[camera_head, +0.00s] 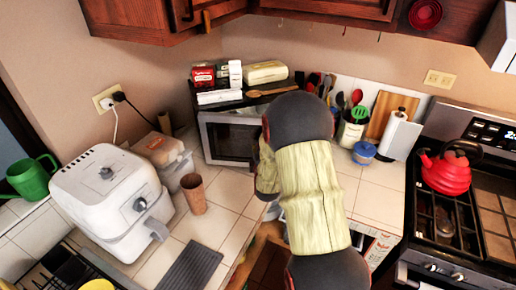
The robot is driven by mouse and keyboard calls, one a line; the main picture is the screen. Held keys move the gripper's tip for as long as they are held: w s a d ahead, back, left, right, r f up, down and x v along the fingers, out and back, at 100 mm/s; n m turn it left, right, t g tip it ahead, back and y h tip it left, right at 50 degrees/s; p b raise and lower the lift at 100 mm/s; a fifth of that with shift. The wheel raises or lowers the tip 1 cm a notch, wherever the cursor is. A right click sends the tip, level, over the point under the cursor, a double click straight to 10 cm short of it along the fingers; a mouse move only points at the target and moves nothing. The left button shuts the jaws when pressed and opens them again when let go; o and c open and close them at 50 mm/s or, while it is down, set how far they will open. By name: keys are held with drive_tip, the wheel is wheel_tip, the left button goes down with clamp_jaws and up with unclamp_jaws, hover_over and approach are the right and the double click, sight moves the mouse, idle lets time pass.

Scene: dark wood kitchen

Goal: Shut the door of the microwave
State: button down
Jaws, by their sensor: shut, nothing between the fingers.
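The microwave (203,138) stands in the back corner of the tiled counter. Its silver front frame and dark window (230,141) show on the left side. My arm crosses in front of its right part and hides that end of the front. I cannot tell from this view how far the door stands from the body. My gripper is hidden behind my own arm links, so its fingers and any contact with the door do not show.
Boxes and a wooden spoon (273,91) lie on top of the microwave. A brown cup (194,194), plastic container (172,160) and white air fryer (112,201) stand to the left. A utensil crock (350,134), blue-lidded jar (364,153) and stove with red kettle (450,172) are right.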

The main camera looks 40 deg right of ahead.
drive_tip(key=shift+w, duration=0.1)
drive_tip(key=shift+r+b+x, duration=1)
drive_tip(key=shift+b+x, duration=0.85)
drive_tip(key=shift+x, duration=3.4)
drive_tip(key=f+b+v, duration=0.1)
drive_tip(key=v, duration=0.6)
drive_tip(key=shift+s+a+f, duration=0.15)
drive_tip(key=shift+s+a, duration=0.05)
drive_tip(key=shift+s, duration=0.15)
